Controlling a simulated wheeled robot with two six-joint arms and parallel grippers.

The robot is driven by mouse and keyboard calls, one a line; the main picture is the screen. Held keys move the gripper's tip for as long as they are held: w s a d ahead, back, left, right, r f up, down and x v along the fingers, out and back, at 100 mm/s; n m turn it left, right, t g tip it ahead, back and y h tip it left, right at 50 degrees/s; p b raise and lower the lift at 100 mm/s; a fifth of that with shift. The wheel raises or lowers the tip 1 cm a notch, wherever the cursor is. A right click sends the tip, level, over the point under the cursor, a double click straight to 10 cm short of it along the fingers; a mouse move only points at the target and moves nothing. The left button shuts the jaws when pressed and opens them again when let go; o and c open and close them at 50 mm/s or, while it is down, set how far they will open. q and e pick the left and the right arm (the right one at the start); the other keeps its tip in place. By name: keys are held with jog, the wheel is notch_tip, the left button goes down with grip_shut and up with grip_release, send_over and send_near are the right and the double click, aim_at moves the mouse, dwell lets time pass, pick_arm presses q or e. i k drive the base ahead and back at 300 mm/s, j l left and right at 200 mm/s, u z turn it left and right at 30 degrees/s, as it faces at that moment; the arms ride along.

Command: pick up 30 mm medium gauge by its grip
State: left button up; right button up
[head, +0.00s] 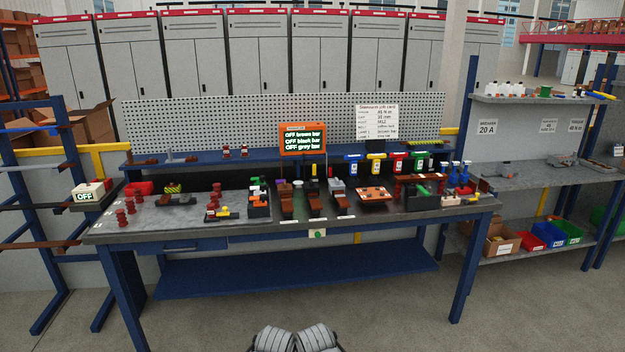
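I cannot single out the 30 mm medium gauge; the small parts on the workbench (330,224) are too small to read. A dark block (258,206) with orange and green pieces stands near the middle of the bench. Another dark holder with small coloured pieces (420,197) stands toward its right end. Two grey ribbed parts of mine show at the bottom edge, in front of the bench. No gripper fingers show, and nothing of mine touches the bench.
An orange-framed screen (302,139) and a white notice (377,122) stand at the back of the bench. Red insulator-like posts (131,190) stand at its left. A blue rack (50,215) is at left, and shelves (560,175) at right. The floor before the bench is clear.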

aim_at(452, 178)
jog(key=i+z, duration=0.2)
jog(key=i, duration=0.3)
jog(key=i+j+z, duration=0.2)
jog(key=i, duration=0.3)
jog(key=i+j+z, duration=0.2)
jog(key=i, duration=0.3)
jog(key=i+j+z, duration=0.2)
jog(key=i+j, duration=0.15)
jog(key=i+l, duration=0.15)
jog(key=l, duration=0.2)
jog(key=i+l, duration=0.2)
jog(key=l, duration=0.2)
jog(key=i+l, duration=0.15)
jog(key=l, duration=0.2)
jog(key=i+l, duration=0.2)
jog(key=l, duration=0.15)
jog(key=i+l, duration=0.15)
jog(key=l, duration=0.25)
jog(key=i+l, duration=0.2)
jog(key=l, duration=0.15)
